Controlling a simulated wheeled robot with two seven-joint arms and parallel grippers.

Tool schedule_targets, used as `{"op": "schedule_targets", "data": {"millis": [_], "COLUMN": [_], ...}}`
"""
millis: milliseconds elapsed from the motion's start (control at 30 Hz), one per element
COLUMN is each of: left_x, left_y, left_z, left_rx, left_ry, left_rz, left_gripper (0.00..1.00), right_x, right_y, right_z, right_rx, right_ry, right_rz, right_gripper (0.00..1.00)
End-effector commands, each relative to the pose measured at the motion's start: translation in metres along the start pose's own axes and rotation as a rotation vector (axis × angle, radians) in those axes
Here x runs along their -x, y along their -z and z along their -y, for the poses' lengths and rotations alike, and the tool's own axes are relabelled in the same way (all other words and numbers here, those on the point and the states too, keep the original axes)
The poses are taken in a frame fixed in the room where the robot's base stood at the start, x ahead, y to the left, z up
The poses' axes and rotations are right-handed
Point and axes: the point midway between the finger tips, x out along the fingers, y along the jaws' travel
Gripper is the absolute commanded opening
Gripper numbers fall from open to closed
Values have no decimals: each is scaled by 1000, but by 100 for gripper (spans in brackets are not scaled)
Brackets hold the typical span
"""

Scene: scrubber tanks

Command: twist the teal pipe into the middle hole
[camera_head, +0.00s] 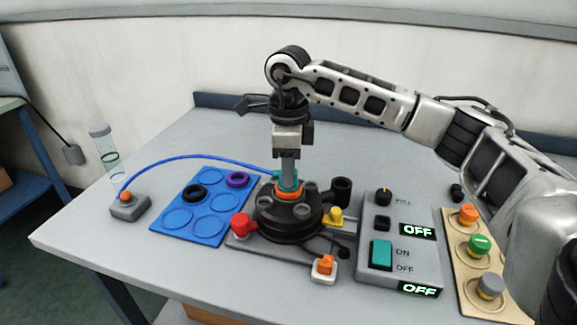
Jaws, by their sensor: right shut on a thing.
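The teal pipe (289,181) stands upright at the middle of the round black base (290,222), just above an orange ring (289,193). My right gripper (288,165) points straight down from above and is shut on the teal pipe. A blue hose (190,157) runs from the pipe's left side to a small grey block (130,206). The middle hole is hidden under the pipe and ring, so I cannot tell how deep the pipe sits. My left gripper is not in view.
A blue tray (185,222) with round recesses holds a black ring (194,192) and a purple ring (238,180). A grey control box (400,240) showing OFF stands right of the base. A tan board (470,262) with several knobs lies farther right. The table's back left is clear.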

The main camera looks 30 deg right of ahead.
Motion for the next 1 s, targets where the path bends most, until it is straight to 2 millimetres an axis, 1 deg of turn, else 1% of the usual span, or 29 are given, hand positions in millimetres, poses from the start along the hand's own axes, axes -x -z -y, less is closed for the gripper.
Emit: {"op": "schedule_targets", "data": {"millis": [333,367,400,433,633,667,700,767,800,1000], "left_x": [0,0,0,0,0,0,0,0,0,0], "left_y": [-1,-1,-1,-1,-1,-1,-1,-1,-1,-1], "left_z": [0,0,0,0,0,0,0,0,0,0], "left_rx": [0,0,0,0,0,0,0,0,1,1], "left_ry": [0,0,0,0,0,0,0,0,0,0], "left_rz": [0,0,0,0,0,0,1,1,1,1], "left_gripper": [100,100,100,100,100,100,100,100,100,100], "right_x": [-1,0,0,0,-1,-1,-1,-1,-1,-1], "right_y": [0,0,0,0,0,0,0,0,0,0], "right_z": [0,0,0,0,0,0,0,0,0,0], "right_rx": [0,0,0,0,0,0,0,0,0,0], "right_ry": [1,1,1,1,1,0,0,0,0,0], "right_rz": [1,1,1,1,0,0,0,0,0,0], "right_gripper": [0,39,50,56,56,65,76,92,96,96]}}
